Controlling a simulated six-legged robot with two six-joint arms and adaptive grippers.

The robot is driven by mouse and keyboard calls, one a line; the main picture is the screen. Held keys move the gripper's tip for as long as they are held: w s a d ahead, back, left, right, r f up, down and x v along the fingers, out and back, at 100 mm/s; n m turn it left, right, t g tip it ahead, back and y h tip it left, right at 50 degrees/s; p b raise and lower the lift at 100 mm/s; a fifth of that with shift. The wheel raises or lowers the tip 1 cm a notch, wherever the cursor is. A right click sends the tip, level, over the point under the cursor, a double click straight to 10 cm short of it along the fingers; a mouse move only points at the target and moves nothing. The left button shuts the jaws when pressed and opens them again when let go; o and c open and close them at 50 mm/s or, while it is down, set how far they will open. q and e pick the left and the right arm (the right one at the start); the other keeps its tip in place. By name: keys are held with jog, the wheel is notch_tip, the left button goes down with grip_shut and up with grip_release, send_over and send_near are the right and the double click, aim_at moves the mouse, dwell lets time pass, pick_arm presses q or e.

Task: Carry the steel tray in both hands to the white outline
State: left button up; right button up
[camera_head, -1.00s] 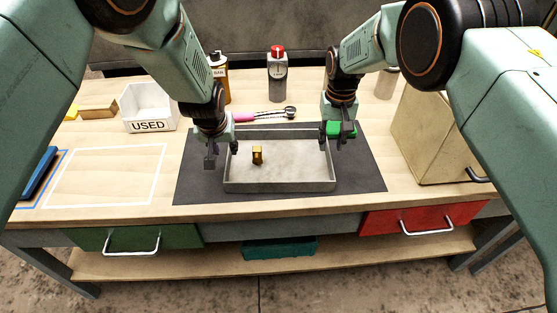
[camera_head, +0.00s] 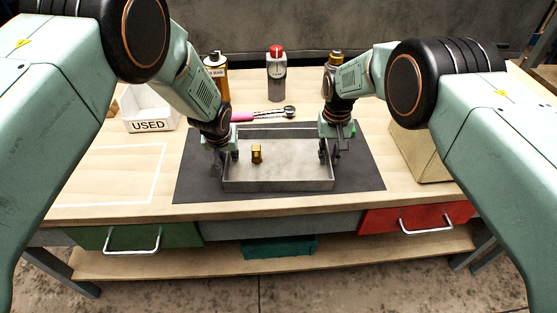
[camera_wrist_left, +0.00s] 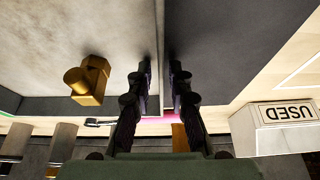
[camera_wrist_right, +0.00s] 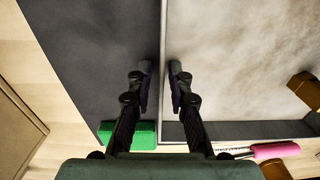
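The steel tray (camera_head: 280,185) rests on a dark mat (camera_head: 360,178) on the workbench, with a small brass fitting (camera_head: 257,154) inside it near the left. My left gripper (camera_head: 229,156) is at the tray's left wall; in the left wrist view its fingers (camera_wrist_left: 160,72) stand either side of the wall, with small gaps. My right gripper (camera_head: 329,156) is at the right wall; in the right wrist view its fingers (camera_wrist_right: 160,75) straddle that wall, also apart. The white outline (camera_head: 161,172) is on the bench left of the mat, its left part hidden by my left arm.
A white USED bin (camera_head: 150,125) stands behind the outline. A tan box (camera_head: 420,150) stands right of the mat. The area inside the outline looks bare.

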pick_arm(q)
jog(key=shift+w+a+f, duration=0.1)
jog(key=shift+w+f, duration=0.1)
grip_shut()
pick_arm(e)
jog(key=shift+w+a+f, duration=0.1)
jog(key=shift+w+f, duration=0.05)
jog(key=shift+w, duration=0.05)
grip_shut()
pick_arm(q)
jog(key=shift+s+r, duration=0.1)
pick_arm(e)
jog(key=shift+s, duration=0.1)
pick_arm(q)
jog(key=shift+r, duration=0.15)
pick_arm(e)
jog(key=shift+r, duration=0.2)
